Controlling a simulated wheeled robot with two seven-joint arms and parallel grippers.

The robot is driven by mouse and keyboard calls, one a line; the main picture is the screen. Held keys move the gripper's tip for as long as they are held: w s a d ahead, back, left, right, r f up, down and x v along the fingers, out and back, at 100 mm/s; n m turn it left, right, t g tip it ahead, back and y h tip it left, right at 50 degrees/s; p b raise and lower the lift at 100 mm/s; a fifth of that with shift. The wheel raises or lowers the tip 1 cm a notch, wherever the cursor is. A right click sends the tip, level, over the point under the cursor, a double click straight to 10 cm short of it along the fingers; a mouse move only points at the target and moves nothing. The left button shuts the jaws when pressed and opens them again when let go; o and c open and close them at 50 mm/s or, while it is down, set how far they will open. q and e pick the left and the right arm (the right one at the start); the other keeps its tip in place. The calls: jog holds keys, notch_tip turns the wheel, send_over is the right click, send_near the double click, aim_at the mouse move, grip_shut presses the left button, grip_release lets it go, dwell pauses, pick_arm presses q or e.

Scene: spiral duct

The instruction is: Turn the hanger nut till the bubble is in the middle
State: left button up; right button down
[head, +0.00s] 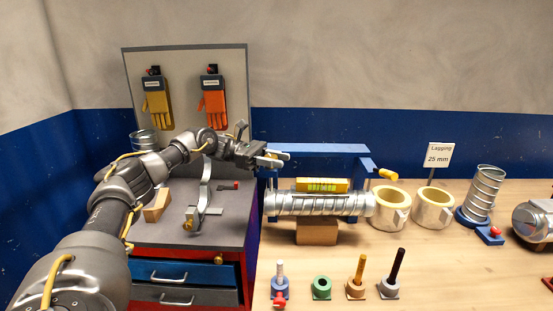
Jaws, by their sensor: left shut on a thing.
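A spiral duct (290,204) lies level-looking under a blue hanger frame (325,148). A yellow spirit level (340,185) with a green window lies on top of the duct; the bubble is too small to make out. My left gripper (274,156) is at the frame's left end, shut on what looks like the hanger nut there, which the fingers mostly hide. A yellow-orange knob (388,175) shows at the frame's right end. My right gripper is not in view.
A wooden block (317,232) stands below the duct. Two cream lagging rings (433,208) and an upright duct piece (482,190) stand to the right. Several small coloured stands line the front, including a green ring (321,287). A drawer cabinet (185,272) is at left.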

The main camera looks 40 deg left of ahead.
pick_arm(q)
jog(key=o, duration=0.9)
jog(key=shift+o, duration=0.5)
jog(key=b+v, duration=0.3)
jog(key=v, duration=0.8)
jog(key=shift+d, duration=0.1)
